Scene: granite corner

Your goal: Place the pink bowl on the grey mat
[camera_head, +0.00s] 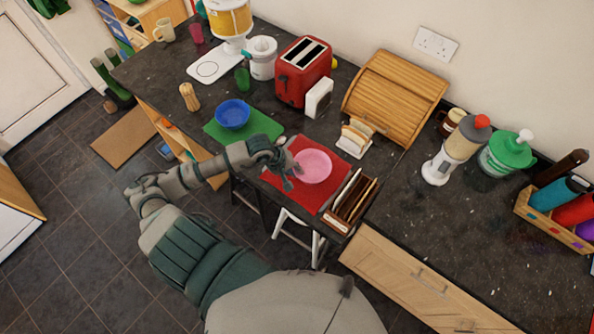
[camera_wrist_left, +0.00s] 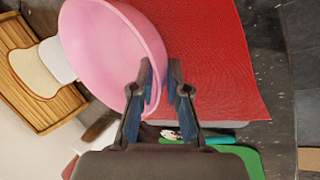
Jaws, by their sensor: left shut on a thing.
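The pink bowl (camera_head: 313,166) is over the red mat (camera_head: 277,184) near the counter's front edge; I cannot tell whether it touches the mat. My left gripper (camera_head: 292,172) is at the bowl's left side. In the left wrist view, the fingers (camera_wrist_left: 162,82) are shut on the rim of the pink bowl (camera_wrist_left: 105,45), with the red mat (camera_wrist_left: 215,60) beside and behind it. My right gripper is not in view.
A blue bowl (camera_head: 232,114) sits on a green mat (camera_head: 262,125) to the left. A brown rack (camera_head: 350,203) stands close on the right. A red toaster (camera_head: 303,72), bread in a white rack (camera_head: 355,136) and a wooden bread bin (camera_head: 394,98) stand behind. Dark counter (camera_head: 410,205) is clear at right.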

